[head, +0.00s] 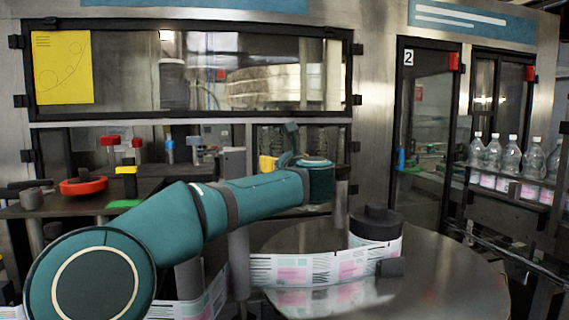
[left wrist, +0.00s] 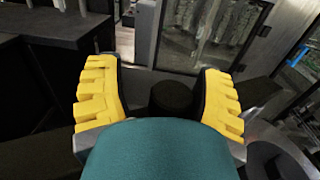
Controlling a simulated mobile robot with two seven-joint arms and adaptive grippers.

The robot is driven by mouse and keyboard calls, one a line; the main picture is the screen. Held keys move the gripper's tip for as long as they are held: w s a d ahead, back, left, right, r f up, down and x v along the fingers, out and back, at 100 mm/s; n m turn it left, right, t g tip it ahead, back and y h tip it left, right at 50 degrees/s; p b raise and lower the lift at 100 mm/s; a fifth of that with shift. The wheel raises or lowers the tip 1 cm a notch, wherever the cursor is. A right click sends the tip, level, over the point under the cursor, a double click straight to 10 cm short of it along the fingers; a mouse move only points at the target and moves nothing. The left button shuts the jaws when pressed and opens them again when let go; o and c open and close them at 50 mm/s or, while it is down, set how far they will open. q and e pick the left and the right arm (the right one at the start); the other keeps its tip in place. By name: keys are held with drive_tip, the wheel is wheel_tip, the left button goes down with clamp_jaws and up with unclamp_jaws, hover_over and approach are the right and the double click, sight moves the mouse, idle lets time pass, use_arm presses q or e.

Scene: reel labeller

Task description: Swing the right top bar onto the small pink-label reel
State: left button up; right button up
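The small reel (head: 376,240) stands on the round metal table, with a dark stepped cap on top and a white label strip with pink patches around it. A dark round stepped piece (left wrist: 272,162), which looks like this cap, shows at the lower right of the left wrist view. My left gripper (left wrist: 158,98) has its two yellow fingers spread wide. A dark upright cylinder (left wrist: 172,97) shows between them, untouched. I cannot tell whether it belongs to the right top bar. In the head view my teal arm hides most of the gripper. My right gripper is not in view.
The label strip (head: 300,270) runs left from the reel across the shiny round table (head: 455,270). A dark bench (head: 75,203) with a red ring (head: 83,186) is at left. Clear bottles (head: 510,152) line a conveyor at right. A glazed cabinet (head: 215,70) stands behind.

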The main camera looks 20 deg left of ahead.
use_arm(q)
drive_tip(key=shift+d, duration=0.1)
drive_tip(key=shift+s+d, duration=0.35)
drive_tip(key=shift+s, duration=0.05)
drive_tip(key=v, duration=1.1)
